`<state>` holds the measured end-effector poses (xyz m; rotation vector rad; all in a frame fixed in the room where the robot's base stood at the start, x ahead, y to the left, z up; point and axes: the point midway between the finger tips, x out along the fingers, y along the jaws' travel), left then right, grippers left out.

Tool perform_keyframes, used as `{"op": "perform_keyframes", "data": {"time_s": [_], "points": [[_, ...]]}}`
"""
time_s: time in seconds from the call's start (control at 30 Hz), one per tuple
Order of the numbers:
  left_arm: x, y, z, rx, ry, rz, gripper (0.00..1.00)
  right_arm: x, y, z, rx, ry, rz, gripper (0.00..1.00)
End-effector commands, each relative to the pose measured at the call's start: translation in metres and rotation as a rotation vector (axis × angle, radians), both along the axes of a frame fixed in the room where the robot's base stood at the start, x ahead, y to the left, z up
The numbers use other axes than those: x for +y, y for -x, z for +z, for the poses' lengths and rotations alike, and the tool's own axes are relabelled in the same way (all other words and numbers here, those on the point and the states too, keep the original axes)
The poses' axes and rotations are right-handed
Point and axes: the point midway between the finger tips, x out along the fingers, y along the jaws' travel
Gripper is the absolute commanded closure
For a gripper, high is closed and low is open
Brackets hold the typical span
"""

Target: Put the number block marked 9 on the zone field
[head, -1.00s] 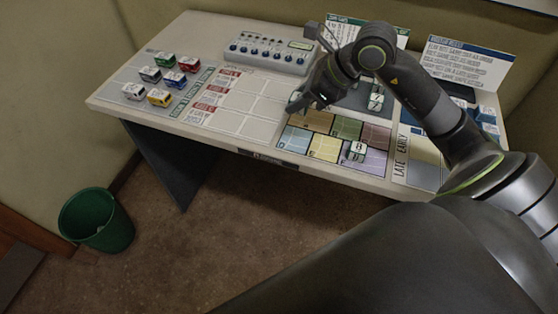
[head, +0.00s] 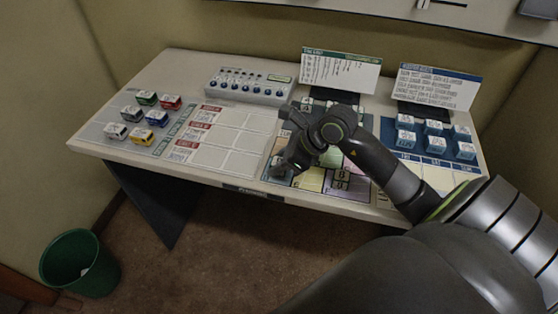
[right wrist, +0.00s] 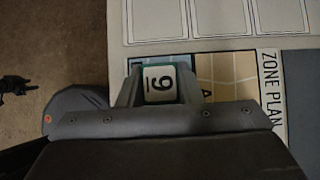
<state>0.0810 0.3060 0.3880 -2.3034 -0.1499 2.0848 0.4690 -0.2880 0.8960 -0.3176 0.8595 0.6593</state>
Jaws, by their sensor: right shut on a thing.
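The number block marked 9 (right wrist: 160,83), white-faced with a green edge, is between the two fingers of my right gripper (right wrist: 158,88) in the right wrist view. In the head view this gripper (head: 279,169) is low at the left front part of the coloured zone field (head: 311,180), and its fingers mostly hide the block. I cannot tell whether the block touches the field. A dark claw-like shape, probably my left gripper (right wrist: 15,86), shows at the left edge of the wrist view.
Several toy vans (head: 140,135) stand at the desk's left. A switch panel (head: 248,88) and two upright cards (head: 341,70) (head: 438,86) stand at the back. Blue blocks (head: 433,128) stand at the right. The white grid (head: 228,140) left of the field is empty. A green bin (head: 80,262) is on the floor.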

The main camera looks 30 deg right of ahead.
Motion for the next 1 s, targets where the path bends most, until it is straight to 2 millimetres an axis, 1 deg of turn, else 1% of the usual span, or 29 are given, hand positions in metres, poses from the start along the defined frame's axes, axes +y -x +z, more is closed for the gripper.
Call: {"op": "perform_keyframes", "data": {"time_s": [0.13,0.17,0.3,0.33,0.6,0.73,0.77,1.0], "points": [[0.0,-0.001,-0.005,-0.002,0.0,0.0,0.55,0.0,0.0,-0.004,0.0,0.0,0.0,0.9],[0.0,-0.002,-0.005,-0.002,0.0,0.0,0.55,0.0,0.0,-0.004,0.0,0.0,0.0,0.67],[0.0,-0.004,-0.004,-0.005,0.0,-0.001,0.55,0.0,0.0,-0.003,0.0,0.0,0.0,0.48],[0.0,-0.004,-0.004,-0.006,0.0,-0.002,0.55,0.0,0.0,-0.003,0.0,0.0,0.0,0.46],[0.0,-0.005,-0.003,-0.008,-0.001,-0.002,0.55,0.0,0.0,-0.002,0.001,-0.001,0.001,0.46],[0.0,-0.005,0.004,-0.008,-0.001,-0.002,0.55,0.0,0.0,0.003,0.001,-0.001,0.0,0.46],[0.0,-0.005,0.001,-0.008,-0.001,-0.002,0.55,-0.002,0.001,0.003,0.0,0.002,0.0,0.46],[0.0,-0.005,-0.002,-0.008,-0.001,-0.002,0.55,-0.013,0.014,0.023,-0.001,0.006,0.001,0.46]]}}
